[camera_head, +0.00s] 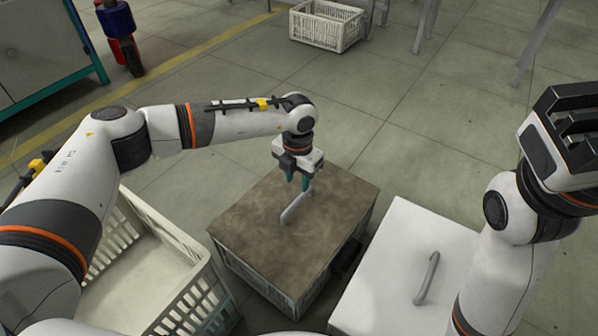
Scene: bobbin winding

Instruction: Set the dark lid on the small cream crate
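The dark lid (250,217) is a flat brown-grey square with a pale bar handle (296,207). It lies on a greyish slotted crate (262,284) in the middle; I cannot tell if it is fully seated. My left gripper (298,185) points down at the far end of the handle, its teal fingers apart. Whether they touch the handle is unclear. An open cream crate (186,300) stands at the lower left, partly hidden by my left arm, its visible inside empty. My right gripper (572,125) is raised at the right edge, away from the lid; its finger opening is unclear.
A white box (385,262) with a grey handle stands close to the right of the middle crate. Another cream crate (327,26) is on the floor at the back, near metal legs. A teal-edged cabinet (45,50) is at the upper left. Floor behind the lid is clear.

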